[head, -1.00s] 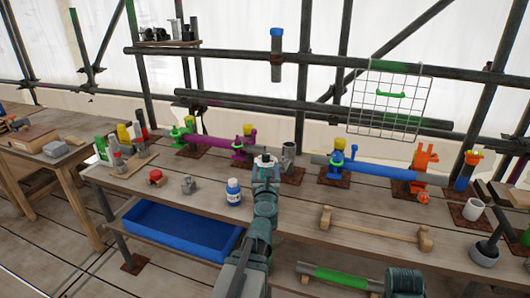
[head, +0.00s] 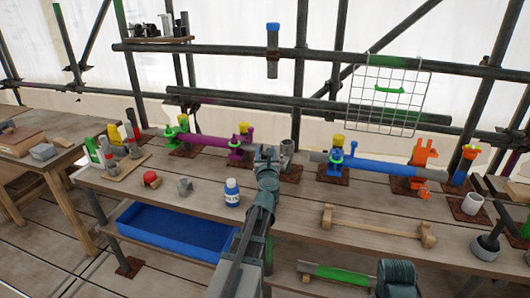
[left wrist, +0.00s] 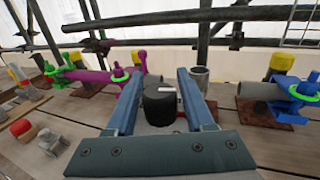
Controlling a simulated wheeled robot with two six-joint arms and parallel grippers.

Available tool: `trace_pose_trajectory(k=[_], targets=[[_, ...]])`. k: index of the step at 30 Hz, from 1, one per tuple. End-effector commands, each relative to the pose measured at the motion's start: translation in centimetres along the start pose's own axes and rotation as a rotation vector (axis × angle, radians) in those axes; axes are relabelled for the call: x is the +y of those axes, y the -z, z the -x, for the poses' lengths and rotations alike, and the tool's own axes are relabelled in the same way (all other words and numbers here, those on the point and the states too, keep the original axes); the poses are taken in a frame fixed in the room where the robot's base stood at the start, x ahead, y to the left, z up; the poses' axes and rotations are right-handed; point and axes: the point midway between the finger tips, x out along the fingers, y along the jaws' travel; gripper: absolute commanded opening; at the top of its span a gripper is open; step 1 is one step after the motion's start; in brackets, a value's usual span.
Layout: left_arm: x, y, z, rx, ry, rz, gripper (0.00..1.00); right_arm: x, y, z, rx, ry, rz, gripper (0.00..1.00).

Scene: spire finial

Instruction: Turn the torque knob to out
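A black round knob (left wrist: 160,103) with a pale mark on its top shows in the left wrist view, on a grey body; I take it to be the torque knob. My left gripper (left wrist: 161,72) has its two blue-grey fingers apart, one on each side of the knob, with narrow gaps visible. I cannot tell how deep the knob sits between them. In the head view my left gripper (head: 266,152) is over the middle of the workbench, and my arm hides the knob.
Purple pipe (head: 207,140) with green clamps stands left, and blue pipe (head: 376,169) with orange clamps right. A grey cup (head: 287,147) is just right of my gripper. A white-blue bottle (head: 232,193) stands in front. A wooden bar (head: 375,225) lies at front right.

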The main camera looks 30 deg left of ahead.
Motion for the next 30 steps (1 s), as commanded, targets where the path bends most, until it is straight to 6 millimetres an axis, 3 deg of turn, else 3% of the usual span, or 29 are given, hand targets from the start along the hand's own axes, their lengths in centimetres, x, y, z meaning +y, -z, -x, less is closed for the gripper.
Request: trace_pose_trajectory(k=[1, 8, 20, 30], targets=[[0.01, 0.00, 0.00, 0.000, 0.000, 0.000, 0.42, 0.00, 0.00, 0.00, 0.000, 0.000, 0.000, 0.50], [0.01, 0.00, 0.00, 0.000, 0.000, 0.000, 0.01, 0.00, 0.00, 0.00, 0.000, 0.000, 0.000, 0.50], [0.04, 0.00, 0.03, 0.000, 0.047, 0.000, 0.00, 0.00, 0.00, 0.00, 0.000, 0.000, 0.000, 0.50], [-0.56, 0.00, 0.03, 0.000, 0.302, 0.000, 0.00, 0.00, 0.00, 0.00, 0.000, 0.000, 0.000, 0.50]])
